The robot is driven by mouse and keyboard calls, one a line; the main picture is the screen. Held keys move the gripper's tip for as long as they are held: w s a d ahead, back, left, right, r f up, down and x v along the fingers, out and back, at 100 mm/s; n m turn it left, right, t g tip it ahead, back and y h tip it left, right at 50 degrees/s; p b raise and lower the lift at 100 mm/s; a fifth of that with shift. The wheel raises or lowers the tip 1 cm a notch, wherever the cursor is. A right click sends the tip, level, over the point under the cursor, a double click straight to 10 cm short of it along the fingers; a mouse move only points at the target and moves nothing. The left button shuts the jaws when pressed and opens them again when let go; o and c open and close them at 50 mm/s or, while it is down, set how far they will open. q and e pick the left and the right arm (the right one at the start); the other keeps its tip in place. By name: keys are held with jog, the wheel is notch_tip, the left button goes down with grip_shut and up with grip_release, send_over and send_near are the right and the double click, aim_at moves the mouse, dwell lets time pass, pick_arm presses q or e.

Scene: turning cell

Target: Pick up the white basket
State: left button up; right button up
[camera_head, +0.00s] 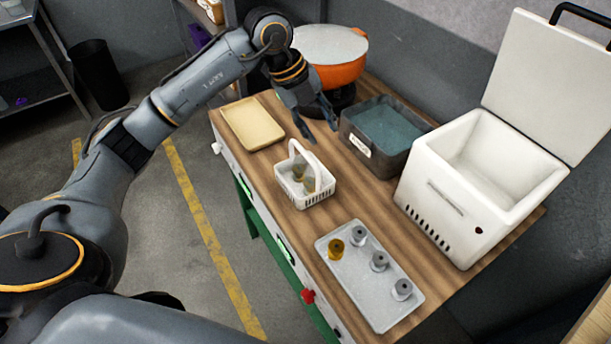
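The white basket (318,191) stands upright on the wooden bench top, near its middle, with its arched handle (292,152) up. Something tan shows inside it. My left gripper (320,131) is open and empty, its fingers pointing down above the bench. In the picture it is just above and right of the basket handle, apart from it. My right gripper is not in view.
A grey bin with bluish liquid (350,145) stands right of the gripper. A white open-lidded box (432,178) is at right, an orange pot (343,74) at the back, a tan tray (252,123) at left. A metal tray (372,306) in front holds several small parts.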

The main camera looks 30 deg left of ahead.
aim_at(304, 151)
pick_arm(q)
jog(key=a+r+n+y, duration=0.1)
jog(key=a+n+y, duration=0.15)
jog(key=a, duration=0.45)
jog(key=shift+m+y, duration=0.25)
jog(key=p+x, duration=0.1)
jog(key=x, duration=0.2)
jog(key=p+x, duration=0.1)
jog(key=x, duration=0.3)
jog(key=shift+s+d+f, duration=0.2)
jog(key=shift+f, duration=0.15)
jog(key=shift+d+f+g+p, duration=0.25)
jog(key=shift+f+g+p, duration=0.05)
jog(key=shift+f+p, duration=0.1)
jog(key=f, duration=0.1)
jog(key=f+p, duration=0.1)
jog(key=d+f+p, duration=0.1)
jog(key=shift+w+d+f, duration=0.1)
jog(key=shift+w+f, duration=0.25)
jog(key=shift+f, duration=0.45)
grip_shut()
